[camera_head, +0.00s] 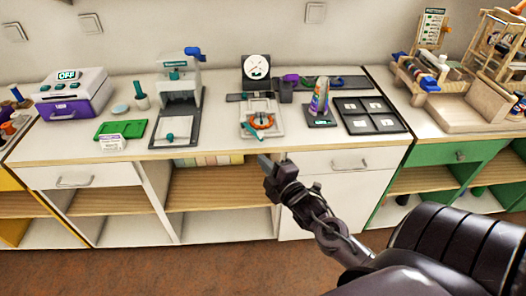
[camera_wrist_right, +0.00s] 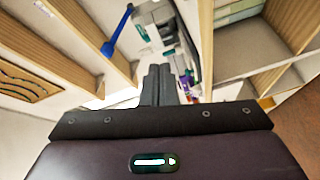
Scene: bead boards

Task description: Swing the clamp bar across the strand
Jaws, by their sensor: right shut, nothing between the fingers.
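A pale bead board (camera_head: 277,130) lies near the front edge of the counter, at the middle. A curved orange-red strand (camera_head: 258,122) lies on it, with a small teal part beside it. I cannot tell the clamp bar apart clearly at this size. My right gripper (camera_head: 268,166) is below and in front of the board, before the cabinet front, apart from the board. Its fingers also show in the right wrist view (camera_wrist_right: 160,84); they are together and empty. My left gripper is out of view.
A press-like stand (camera_head: 183,88) is left of the board; a striped cone (camera_head: 319,97) and a dark compartment tray (camera_head: 371,116) are to the right. A purple box (camera_head: 73,95) sits at far left. The counter edge and drawer (camera_head: 345,166) are near my right gripper.

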